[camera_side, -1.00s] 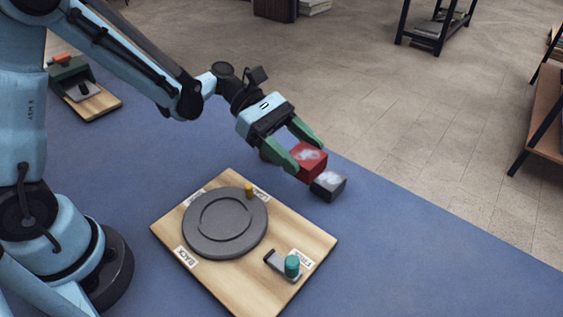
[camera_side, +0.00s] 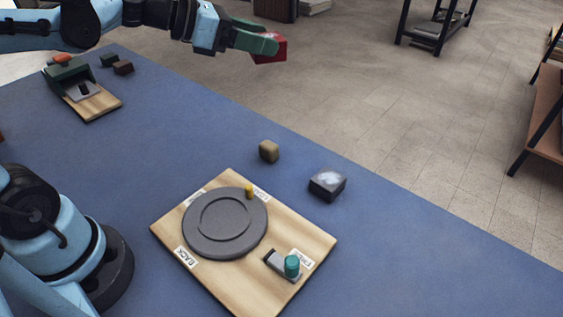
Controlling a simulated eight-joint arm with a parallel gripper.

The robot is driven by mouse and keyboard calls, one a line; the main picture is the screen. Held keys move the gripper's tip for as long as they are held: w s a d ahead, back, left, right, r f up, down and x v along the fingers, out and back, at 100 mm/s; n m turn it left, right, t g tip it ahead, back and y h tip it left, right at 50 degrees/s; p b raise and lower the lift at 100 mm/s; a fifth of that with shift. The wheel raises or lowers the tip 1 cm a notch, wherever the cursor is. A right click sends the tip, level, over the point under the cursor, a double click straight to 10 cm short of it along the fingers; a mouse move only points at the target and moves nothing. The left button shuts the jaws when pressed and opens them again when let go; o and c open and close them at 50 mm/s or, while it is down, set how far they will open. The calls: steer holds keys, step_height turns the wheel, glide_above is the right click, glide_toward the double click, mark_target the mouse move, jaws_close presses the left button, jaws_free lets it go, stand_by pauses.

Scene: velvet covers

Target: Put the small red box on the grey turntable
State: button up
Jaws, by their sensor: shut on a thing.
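The small red box (camera_side: 271,51) is held up high at the top of the view, well clear of the blue table. My gripper (camera_side: 264,46) has its green fingers shut on it. The fingers cover part of the box's left side. The grey turntable (camera_side: 225,240) is a round disc with a raised ring, set on a wooden board (camera_side: 300,218). Its top is bare, with a small yellow peg (camera_side: 249,191) at its upper right edge. My gripper is far above and behind the turntable in the picture.
A dark grey box with a pale top (camera_side: 327,184) and a small brown block (camera_side: 269,151) stand behind the board. A teal knob (camera_side: 292,265) rises from the board's front right. A green device (camera_side: 70,73) and small blocks (camera_side: 122,67) are at the far left.

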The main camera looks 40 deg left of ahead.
steer(key=s+a+r+n+t+y, duration=0.1)
steer(key=s+a+r+n+y, duration=0.1)
steer(key=a+r+n+y, duration=0.15)
steer(key=w+d+f+m+g+h, duration=0.3)
steer(key=d+f+m+g+h, duration=0.1)
steer(key=d+f+m+h, duration=0.4)
steer(key=s+d+f+m+g+h, duration=0.2)
steer(key=s+d+f+m+g, duration=0.3)
steer(key=f, duration=0.6)
steer(key=d+m+g, duration=0.2)
steer(key=d+g, duration=0.1)
steer(key=shift+d+g, duration=0.15)
steer(key=shift+g, duration=0.15)
steer(key=shift+s, duration=0.1)
glide_above(285, 163)
step_height(285, 163, down, 7)
steer(key=shift+r, duration=0.1)
steer(key=shift+f, duration=1.85)
steer(key=shift+c, duration=0.5)
steer(key=o, duration=1.2)
steer(key=shift+c, duration=0.2)
